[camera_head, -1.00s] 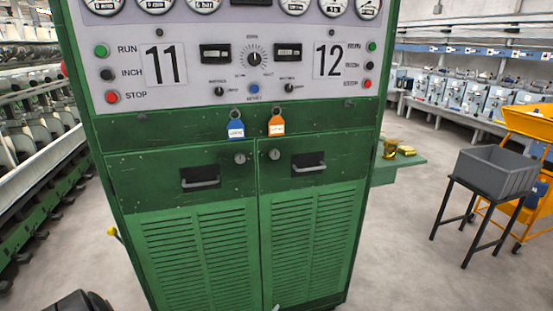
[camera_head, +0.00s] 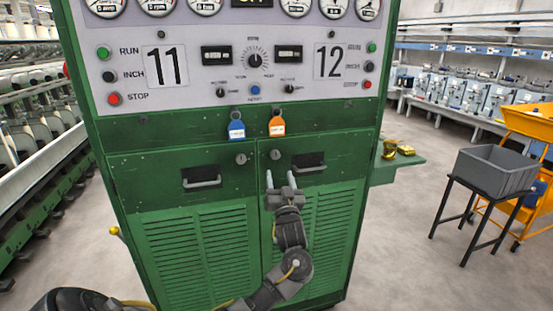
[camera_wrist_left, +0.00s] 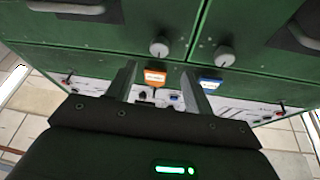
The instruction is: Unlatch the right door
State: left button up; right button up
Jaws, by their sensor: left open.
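The green cabinet's right door (camera_head: 330,225) is shut, with louvred slots and a recessed handle (camera_head: 309,168). A small round grey latch knob (camera_head: 275,155) is at its upper left corner; it also shows in the left wrist view (camera_wrist_left: 159,47). My left gripper (camera_head: 282,173) is open and empty in front of the right door, its fingertips just below the knob in the head view. In the left wrist view, which is upside down, the two fingers (camera_wrist_left: 158,72) point towards the knob, apparently clear of it. My right gripper is out of view.
The left door (camera_head: 190,235) has its own knob (camera_head: 241,159) and handle (camera_head: 202,183). A blue tag (camera_head: 236,130) and an orange tag (camera_head: 277,126) hang above the doors. A green side shelf (camera_head: 398,167) juts out right. A grey bin (camera_head: 497,170) stands farther right.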

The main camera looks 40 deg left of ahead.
aim_at(276, 156)
pick_arm(q)
jog(key=p+x, duration=0.1)
jog(key=x, duration=0.6)
jog(key=shift+w+a+r+p, duration=0.15)
jog(key=shift+p, duration=0.15)
jog(key=shift+w+a+r, duration=0.15)
jog(key=shift+w+a, duration=0.2)
jog(key=shift+a, duration=0.05)
grip_shut()
jog(key=shift+d, duration=0.15)
